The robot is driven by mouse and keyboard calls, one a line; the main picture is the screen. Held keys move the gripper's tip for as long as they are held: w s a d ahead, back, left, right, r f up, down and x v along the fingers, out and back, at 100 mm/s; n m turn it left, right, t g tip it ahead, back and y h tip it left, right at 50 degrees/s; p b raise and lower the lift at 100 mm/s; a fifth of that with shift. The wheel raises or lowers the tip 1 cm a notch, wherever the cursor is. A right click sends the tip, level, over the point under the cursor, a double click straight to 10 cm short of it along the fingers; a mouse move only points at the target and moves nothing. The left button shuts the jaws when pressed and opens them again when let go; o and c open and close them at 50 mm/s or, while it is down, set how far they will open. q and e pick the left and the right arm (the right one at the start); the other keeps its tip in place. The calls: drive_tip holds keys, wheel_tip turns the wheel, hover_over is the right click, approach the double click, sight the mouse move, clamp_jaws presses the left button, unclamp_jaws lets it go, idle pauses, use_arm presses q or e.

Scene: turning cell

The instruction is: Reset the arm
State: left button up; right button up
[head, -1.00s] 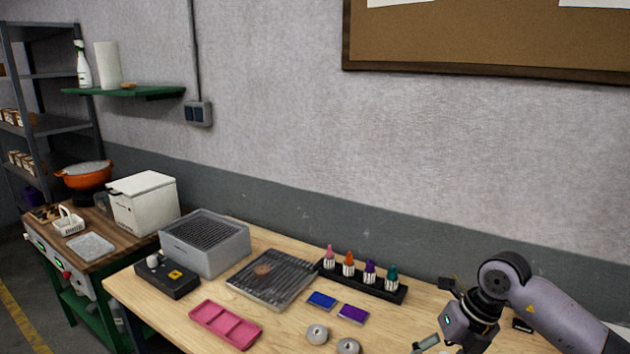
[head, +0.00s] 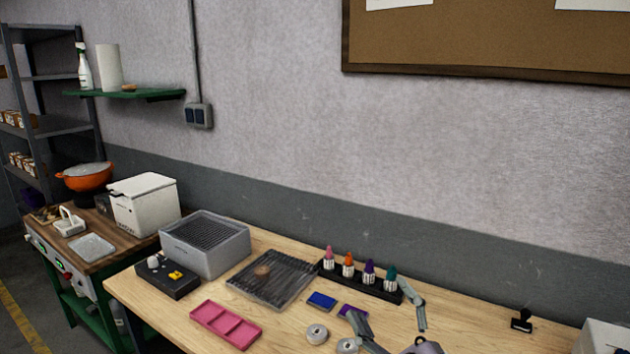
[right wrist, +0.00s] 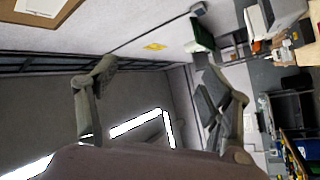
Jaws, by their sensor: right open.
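My right gripper (head: 384,304) is at the bottom edge of the head view, over the front of the wooden table (head: 460,315). Its two grey fingers are spread wide with nothing between them. In the right wrist view the open fingers (right wrist: 158,68) also stand apart and empty, with the wall and room behind them. One finger partly covers a purple block (head: 350,310) in the head view. The rest of the right arm is mostly below the picture. My left gripper is not in view.
A black rack with several coloured bottles (head: 362,268), a blue block (head: 321,300), a grill tray (head: 270,278), a pink tray (head: 226,325) and round grey pieces (head: 317,334) lie near the gripper. A white box (head: 604,337) stands at right.

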drive_tip(key=s+d+f+m+g+h, duration=0.4)
drive_tip(key=d+f+m+h, duration=0.1)
drive_tip(key=f, duration=0.4)
drive_tip(key=s+d+f+m+g+h, duration=0.3)
drive_tip(key=s+d+f+m+h, duration=0.15)
drive_tip(key=f, duration=0.45)
drive_tip(key=s+f+m+g+y, duration=0.1)
drive_tip(key=s+f+g, duration=0.45)
drive_tip(key=s, duration=0.45)
drive_tip(key=s+f+m+g, duration=0.2)
drive_tip(key=s+f+g, duration=0.3)
drive_tip(key=s, duration=0.4)
drive_tip(key=s+f+b+x, duration=0.1)
drive_tip(key=s+b+x, duration=0.2)
drive_tip(key=x, duration=1.2)
drive_tip(key=s+b+x, duration=0.2)
drive_tip(key=s+x, duration=0.1)
drive_tip(key=x, duration=1.1)
drive_tip(key=s+d+f+b, duration=0.1)
drive_tip(key=s+f+b, duration=0.1)
drive_tip(key=s+f, duration=0.6)
drive_tip(key=s+d+f+g+b, duration=0.1)
drive_tip(key=s+d+f+b, duration=0.1)
drive_tip(key=s+f, duration=0.7)
wheel_tip(320, 180, down, 7)
drive_tip(key=shift+s+r+n+b, duration=0.15)
drive_tip(key=shift+s+n+b, duration=0.1)
drive_tip(key=shift+n+b, duration=0.25)
drive_tip(key=shift+g, duration=0.25)
